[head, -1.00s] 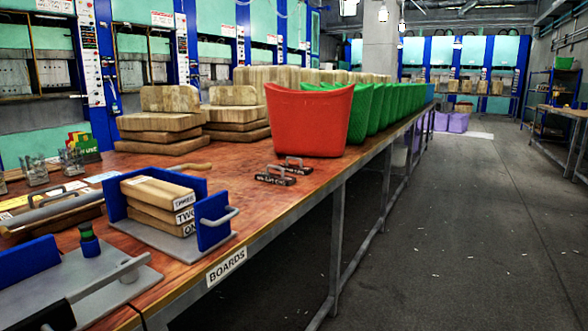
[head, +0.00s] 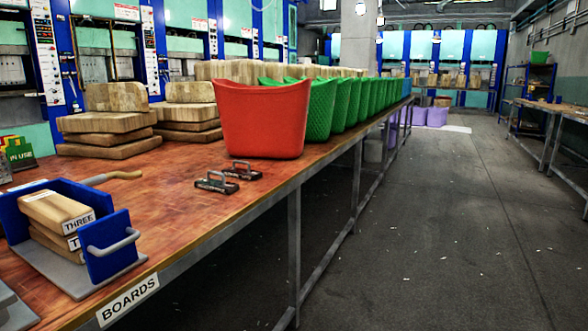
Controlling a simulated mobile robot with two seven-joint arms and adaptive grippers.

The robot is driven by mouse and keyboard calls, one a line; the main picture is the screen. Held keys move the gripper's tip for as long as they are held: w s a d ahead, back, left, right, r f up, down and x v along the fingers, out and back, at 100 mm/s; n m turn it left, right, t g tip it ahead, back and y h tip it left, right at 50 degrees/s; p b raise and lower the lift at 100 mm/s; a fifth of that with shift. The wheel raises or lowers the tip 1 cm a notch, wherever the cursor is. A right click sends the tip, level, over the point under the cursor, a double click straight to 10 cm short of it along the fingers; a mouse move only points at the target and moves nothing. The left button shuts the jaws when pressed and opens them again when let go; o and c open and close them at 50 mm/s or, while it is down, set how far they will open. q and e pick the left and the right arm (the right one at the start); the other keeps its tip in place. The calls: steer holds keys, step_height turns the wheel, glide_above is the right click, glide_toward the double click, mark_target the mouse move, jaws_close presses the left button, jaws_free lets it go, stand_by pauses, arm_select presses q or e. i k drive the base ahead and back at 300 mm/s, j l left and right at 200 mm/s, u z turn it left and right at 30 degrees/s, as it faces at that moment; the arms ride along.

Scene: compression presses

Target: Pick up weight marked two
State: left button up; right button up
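Two small dark weights with upright metal handles lie on the wooden table, in front of the red basket. The nearer weight (head: 216,185) and the farther weight (head: 243,172) are close together near the table's right edge. Their markings are too small to read. A wooden board marked THREE (head: 55,209) tops a stack in a blue holder at the lower left. The label on the board beneath it (head: 65,239) is partly hidden and shows a T. Neither of my grippers is in view.
The red basket (head: 262,118) and a row of green baskets (head: 318,110) stand along the table (head: 165,195). The blue holder (head: 97,266) has a grey handle. Thick wooden blocks (head: 108,135) are stacked behind.

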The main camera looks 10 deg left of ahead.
mark_target(248, 174)
steer(key=i+l+z, duration=0.45)
steer(key=i+z, duration=0.6)
steer(key=i+l+u, duration=0.1)
steer(key=i+u, duration=0.15)
steer(key=i, duration=0.25)
steer(key=i+l+u, duration=0.3)
steer(key=i, duration=0.2)
steer(key=i+l+u, duration=0.25)
steer(key=i, duration=0.2)
steer(key=i+l+u, duration=0.15)
steer(key=u, duration=0.25)
steer(key=i+l+u, duration=0.25)
steer(key=u, duration=0.2)
steer(key=i+l+u, duration=0.2)
steer(key=u, duration=0.2)
steer(key=l, duration=0.1)
